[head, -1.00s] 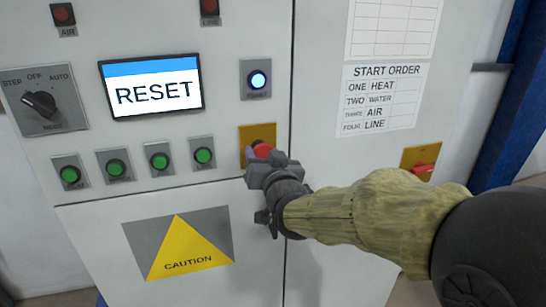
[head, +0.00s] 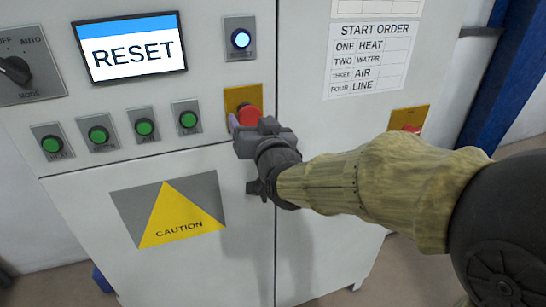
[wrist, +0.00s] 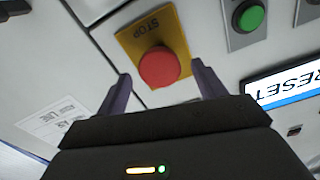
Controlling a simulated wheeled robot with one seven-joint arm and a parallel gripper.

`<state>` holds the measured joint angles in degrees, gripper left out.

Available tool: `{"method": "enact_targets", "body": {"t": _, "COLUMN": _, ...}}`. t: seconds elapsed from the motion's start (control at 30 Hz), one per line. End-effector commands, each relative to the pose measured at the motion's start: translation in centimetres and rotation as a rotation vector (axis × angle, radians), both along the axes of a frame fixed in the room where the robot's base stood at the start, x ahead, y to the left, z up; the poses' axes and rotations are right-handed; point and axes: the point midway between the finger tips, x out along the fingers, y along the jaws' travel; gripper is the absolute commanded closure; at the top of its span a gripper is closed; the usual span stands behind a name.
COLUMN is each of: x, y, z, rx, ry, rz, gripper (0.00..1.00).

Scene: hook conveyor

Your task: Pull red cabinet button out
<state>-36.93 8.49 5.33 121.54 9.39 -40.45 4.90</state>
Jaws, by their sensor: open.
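The red cabinet button (head: 250,116) is a round mushroom button on a yellow plate (head: 232,97) on the white cabinet. In the wrist view the red button (wrist: 159,67) sits on its yellow plate marked STOP (wrist: 134,38). My gripper (head: 241,122) is at the button in the head view, and its body hides the lower part of the plate. In the wrist view my gripper (wrist: 160,88) is open, with one purple finger on each side of the button. Gaps show between the fingers and the button; I cannot tell how far the fingertips reach in depth.
A RESET screen (head: 130,48), a lit blue-white button (head: 241,39) and several green buttons (head: 144,128) are on the cabinet to the left. A red switch on a yellow plate (head: 409,119) is at the right. A yellow caution sign (head: 170,218) is below.

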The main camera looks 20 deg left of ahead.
Motion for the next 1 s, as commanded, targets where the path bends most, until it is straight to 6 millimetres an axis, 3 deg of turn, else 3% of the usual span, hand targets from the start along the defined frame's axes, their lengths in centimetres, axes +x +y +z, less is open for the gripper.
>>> {"method": "enact_targets", "body": {"t": 0.7, "x": -9.2, "y": -6.7, "z": -0.1, "rx": 0.001, "ry": -0.001, "rz": 0.000, "gripper": 0.30}}
{"method": "enact_targets", "body": {"t": 1.0, "x": -11.8, "y": -8.6, "z": -0.1, "rx": -0.001, "ry": 0.000, "rz": 0.000, "gripper": 0.30}}
